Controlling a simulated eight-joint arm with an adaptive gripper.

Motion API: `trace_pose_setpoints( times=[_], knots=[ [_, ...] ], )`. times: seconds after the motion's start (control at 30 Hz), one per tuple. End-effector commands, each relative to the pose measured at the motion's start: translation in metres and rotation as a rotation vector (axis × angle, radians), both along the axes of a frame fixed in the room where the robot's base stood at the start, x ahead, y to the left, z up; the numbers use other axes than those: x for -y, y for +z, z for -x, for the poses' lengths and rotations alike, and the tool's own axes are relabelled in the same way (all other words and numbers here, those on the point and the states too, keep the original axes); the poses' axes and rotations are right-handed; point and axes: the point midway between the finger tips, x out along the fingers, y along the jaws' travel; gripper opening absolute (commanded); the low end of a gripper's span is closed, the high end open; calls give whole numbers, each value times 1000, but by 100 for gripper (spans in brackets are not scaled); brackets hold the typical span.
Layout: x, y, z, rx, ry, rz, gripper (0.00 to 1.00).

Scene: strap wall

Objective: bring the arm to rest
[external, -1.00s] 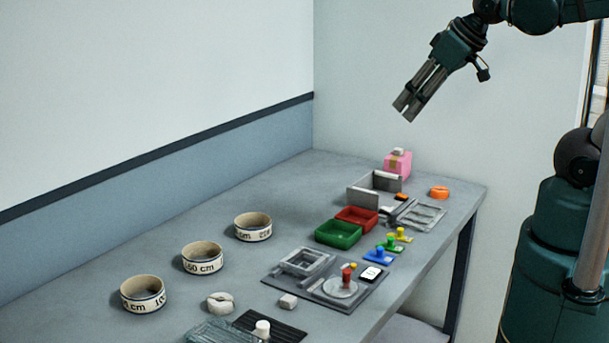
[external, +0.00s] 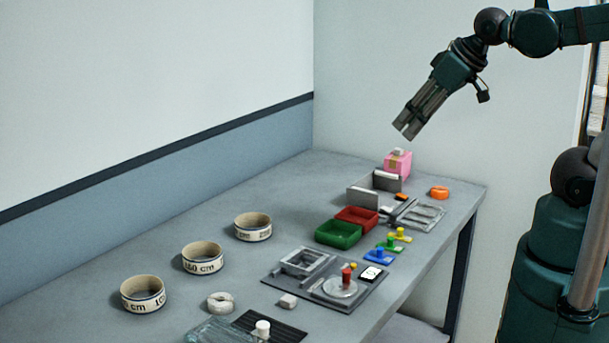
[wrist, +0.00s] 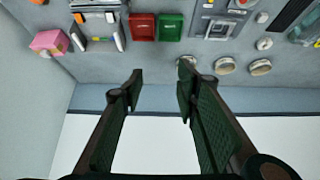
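My gripper (external: 406,130) hangs in the air above the far right part of the table, tilted down to the left. In the wrist view my gripper (wrist: 160,85) has its two fingers well apart with nothing between them. The pink box (external: 397,165) stands on the table below it, clear of the fingers. My arm reaches in from the upper right.
The grey table (external: 200,300) holds three rolled straps (external: 203,258), a green tray (external: 338,233), a red tray (external: 357,217), an orange ring (external: 439,192) and a dark fixture plate (external: 345,300). Walls stand behind. The air around my gripper is free.

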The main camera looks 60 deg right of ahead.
Motion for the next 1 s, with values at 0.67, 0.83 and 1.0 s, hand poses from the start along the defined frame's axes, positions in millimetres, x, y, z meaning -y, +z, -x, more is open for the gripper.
trace_pose_setpoints(
  times=[0.67,0.83,1.0],
  knots=[
    [0,-39,0,0,0,0,31],
    [0,-39,0,0,0,0,31],
    [0,-39,0,0,0,0,31]
  ],
)
